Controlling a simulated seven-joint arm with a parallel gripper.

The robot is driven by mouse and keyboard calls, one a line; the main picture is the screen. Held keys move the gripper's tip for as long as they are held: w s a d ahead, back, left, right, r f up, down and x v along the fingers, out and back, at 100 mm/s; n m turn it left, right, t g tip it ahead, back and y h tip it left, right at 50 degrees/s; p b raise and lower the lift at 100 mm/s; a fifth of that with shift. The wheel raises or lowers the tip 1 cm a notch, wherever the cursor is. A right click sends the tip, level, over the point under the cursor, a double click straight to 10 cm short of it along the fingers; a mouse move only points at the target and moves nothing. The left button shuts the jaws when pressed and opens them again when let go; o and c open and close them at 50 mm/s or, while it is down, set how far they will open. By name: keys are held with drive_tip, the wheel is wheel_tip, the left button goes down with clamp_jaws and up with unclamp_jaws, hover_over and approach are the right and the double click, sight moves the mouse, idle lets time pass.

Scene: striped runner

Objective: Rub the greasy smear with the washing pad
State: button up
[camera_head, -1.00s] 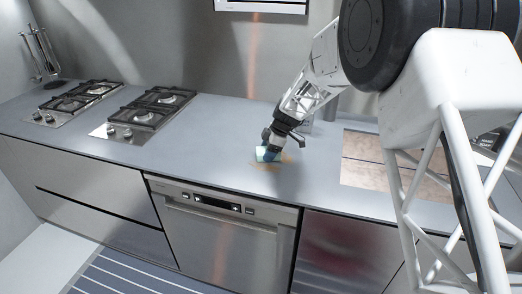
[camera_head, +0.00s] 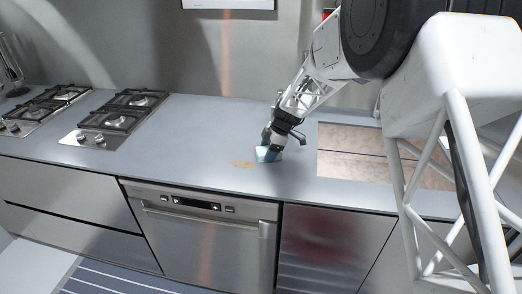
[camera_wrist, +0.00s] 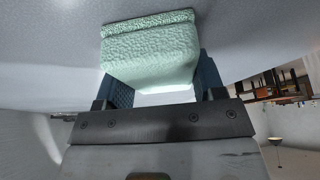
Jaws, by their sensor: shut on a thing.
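The washing pad (camera_wrist: 150,55) is a pale green, textured block, and my gripper (camera_wrist: 160,85) is shut on it in the wrist view. In the head view the pad (camera_head: 264,154) shows at the tip of my gripper (camera_head: 270,143), at the grey counter. I cannot tell for sure whether it touches the surface. The greasy smear (camera_head: 241,164) is a faint brownish patch on the counter, just left of the pad. The part of the counter under the pad is hidden.
Two gas hobs (camera_head: 117,118) sit on the counter to the left. A beige panel with a dark line across it (camera_head: 350,152) lies to the right. The counter (camera_head: 190,150) between the hobs and the smear is clear. A dishwasher front (camera_head: 205,225) is below.

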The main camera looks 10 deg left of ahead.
sight(219, 147)
drive_tip(key=shift+d, duration=1.95)
drive_tip(key=shift+w+d, duration=0.1)
drive_tip(key=shift+d, duration=0.2)
drive_tip(key=shift+w, duration=0.8)
drive_tip(key=shift+w+a+r, duration=0.15)
drive_tip(key=shift+w+r, duration=0.05)
drive_tip(key=shift+w, duration=0.1)
drive_tip(key=shift+s+a+f, duration=0.1)
drive_tip(key=shift+a+f, duration=0.05)
drive_tip(key=shift+a, duration=0.35)
drive_tip(key=shift+a+f, duration=0.1)
drive_tip(key=shift+a, duration=10.75)
wheel_tip(219, 147, up, 8)
drive_tip(key=shift+d, duration=0.1)
